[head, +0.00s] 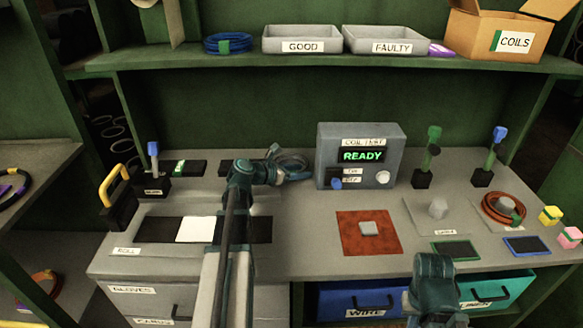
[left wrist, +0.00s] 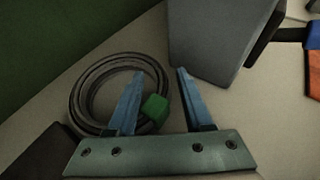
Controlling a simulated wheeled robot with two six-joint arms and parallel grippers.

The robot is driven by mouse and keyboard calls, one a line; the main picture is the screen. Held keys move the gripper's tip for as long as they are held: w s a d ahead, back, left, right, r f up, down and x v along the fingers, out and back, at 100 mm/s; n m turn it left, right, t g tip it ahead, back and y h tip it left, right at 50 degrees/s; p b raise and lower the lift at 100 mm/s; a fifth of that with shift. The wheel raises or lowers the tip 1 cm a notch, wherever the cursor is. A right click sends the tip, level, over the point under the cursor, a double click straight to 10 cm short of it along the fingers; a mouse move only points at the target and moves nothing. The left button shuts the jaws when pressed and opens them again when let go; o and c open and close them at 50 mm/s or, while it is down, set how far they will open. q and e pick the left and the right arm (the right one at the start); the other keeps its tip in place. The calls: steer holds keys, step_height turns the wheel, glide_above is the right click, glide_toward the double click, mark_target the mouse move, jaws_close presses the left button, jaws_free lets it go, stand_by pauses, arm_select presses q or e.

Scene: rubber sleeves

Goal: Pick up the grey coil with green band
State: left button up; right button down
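The grey coil (head: 291,158) lies at the back of the bench, left of the coil test box, partly hidden by my left gripper (head: 297,175). In the left wrist view the coil (left wrist: 80,92) lies flat as a ring, its green band (left wrist: 155,107) on the near right side. My left gripper (left wrist: 157,72) is open there. The left finger overlaps the ring in view, and the band shows between the fingers. I cannot tell whether they touch the coil. My right gripper (head: 436,290) is low at the front right, its fingers unclear.
The grey test box (head: 361,155) reading READY stands just right of the coil. An orange coil (head: 503,208) lies far right. A shelf (head: 320,66) with GOOD and FAULTY trays runs above.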

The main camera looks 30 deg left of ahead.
arm_select(q)
jaws_close()
steer(key=shift+s, duration=0.1)
stand_by(1.0)
